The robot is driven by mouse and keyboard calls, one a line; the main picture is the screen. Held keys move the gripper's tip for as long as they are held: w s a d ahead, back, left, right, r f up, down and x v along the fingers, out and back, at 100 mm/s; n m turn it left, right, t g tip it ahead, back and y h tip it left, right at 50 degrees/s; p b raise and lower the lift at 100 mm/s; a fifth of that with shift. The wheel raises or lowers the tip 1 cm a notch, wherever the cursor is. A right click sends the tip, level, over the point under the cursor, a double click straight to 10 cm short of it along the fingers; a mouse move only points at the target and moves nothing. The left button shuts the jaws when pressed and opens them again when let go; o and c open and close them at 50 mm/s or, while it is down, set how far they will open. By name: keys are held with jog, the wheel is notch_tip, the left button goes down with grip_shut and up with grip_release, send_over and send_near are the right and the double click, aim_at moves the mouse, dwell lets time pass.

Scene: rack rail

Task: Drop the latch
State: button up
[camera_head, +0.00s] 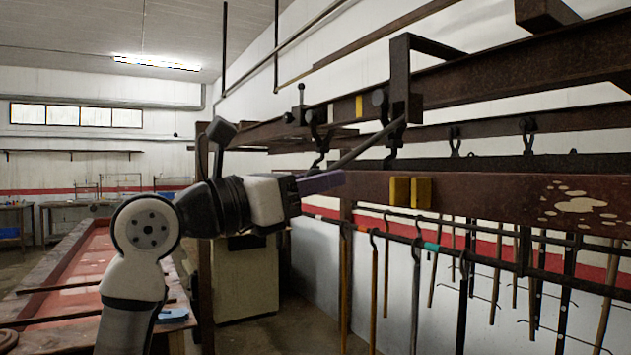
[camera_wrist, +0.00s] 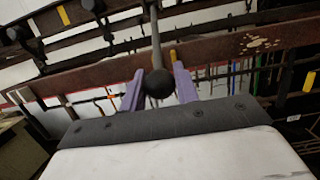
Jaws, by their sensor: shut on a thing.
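The latch looks to be the dark bracket (camera_head: 400,75) on the upper rail, with a thin rod (camera_head: 370,146) slanting down and left from it. In the wrist view the rod (camera_wrist: 155,35) ends in a black ball knob (camera_wrist: 159,83). My gripper (camera_head: 338,180) has purple fingers, and in the wrist view they stand on either side of the knob. It is shut on the latch handle. In the head view the knob is hidden by the gripper.
A rust-brown lower rail (camera_head: 500,193) with two yellow blocks (camera_head: 410,191) runs just right of my fingers. Several hooks and hanging rods crowd the space below. A red-topped table (camera_head: 85,265) stands at left, and a pale cabinet (camera_head: 246,280) stands behind my arm.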

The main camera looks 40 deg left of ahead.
jog(key=w+d+f+b, duration=0.3)
jog(key=w+f, duration=0.2)
jog(key=w, duration=0.3)
jog(key=w+d+f+b, duration=0.3)
jog(key=w+d+f, duration=0.1)
jog(key=w, duration=0.4)
jog(key=shift+w+f+b, duration=0.3)
jog(key=shift+f+b, duration=0.1)
jog(key=shift+f, duration=0.05)
jog(key=o, duration=0.9)
dwell(0.6)
jog(key=shift+r+b+v, duration=0.25)
jog(key=shift+v, duration=0.9)
jog(key=shift+r+b+v, duration=0.25)
jog(key=shift+b+v, duration=0.05)
jog(key=shift+v, duration=0.9)
jog(key=shift+r+b+v, duration=0.25)
jog(key=shift+v, duration=0.9)
jog(key=shift+s+a, duration=0.1)
jog(key=shift+s, duration=0.05)
